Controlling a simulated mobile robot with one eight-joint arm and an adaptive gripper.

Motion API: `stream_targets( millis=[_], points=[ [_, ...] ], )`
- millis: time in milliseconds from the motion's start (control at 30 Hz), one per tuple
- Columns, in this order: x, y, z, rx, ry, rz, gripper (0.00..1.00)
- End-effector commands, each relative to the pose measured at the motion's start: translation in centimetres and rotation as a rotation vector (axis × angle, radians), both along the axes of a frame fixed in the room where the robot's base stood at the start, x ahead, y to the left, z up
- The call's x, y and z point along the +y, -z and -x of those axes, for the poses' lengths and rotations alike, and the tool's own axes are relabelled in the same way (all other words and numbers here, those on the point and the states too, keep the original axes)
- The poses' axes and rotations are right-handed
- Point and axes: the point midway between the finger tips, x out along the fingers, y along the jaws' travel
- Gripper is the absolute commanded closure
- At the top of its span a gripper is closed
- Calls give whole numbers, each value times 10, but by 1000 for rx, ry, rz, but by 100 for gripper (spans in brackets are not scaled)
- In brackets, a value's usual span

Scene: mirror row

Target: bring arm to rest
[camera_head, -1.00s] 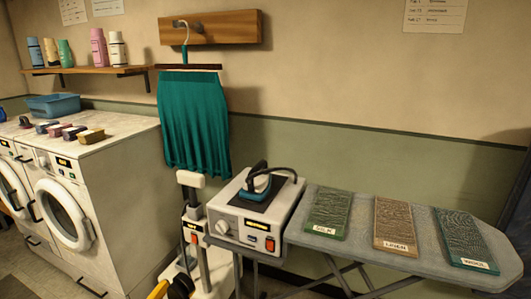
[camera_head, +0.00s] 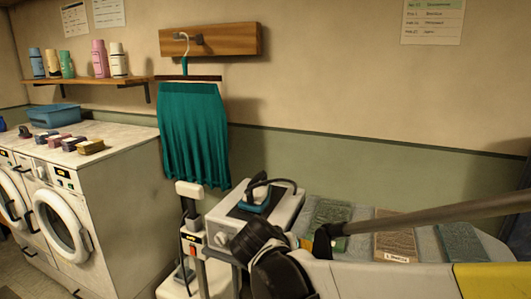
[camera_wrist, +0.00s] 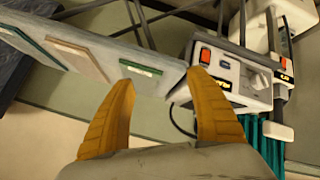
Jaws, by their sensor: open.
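My gripper (camera_wrist: 161,80) is open in the wrist view, its two yellow fingers spread with nothing between them. Beyond the fingertips are the ironing board (camera_wrist: 170,72) and the white steam station (camera_wrist: 232,82), upside down in this view. I cannot tell how far off they are. In the head view my arm spans the lower right, in front of the board and the station's lower part. My gripper cannot be made out clearly there.
The steam station (camera_head: 285,215) carries an iron (camera_head: 256,198). Green and tan pads (camera_head: 330,215) (camera_head: 395,240) lie on the ironing board (camera_head: 365,208), partly hidden by my arm. A teal skirt (camera_head: 195,135) hangs on the wall. Washing machines (camera_head: 110,190) stand left.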

Motion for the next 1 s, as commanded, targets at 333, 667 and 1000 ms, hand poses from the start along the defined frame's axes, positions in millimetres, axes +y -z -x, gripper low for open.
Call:
stream_targets(
  millis=[333, 667, 1000],
  points=[
    [-105, -16, 130, 124, -24, -231, 35],
    [-122, -4, 202, 93, -51, -377, 35],
    [-122, -2, 207, 87, -54, -390, 35]
  ],
)
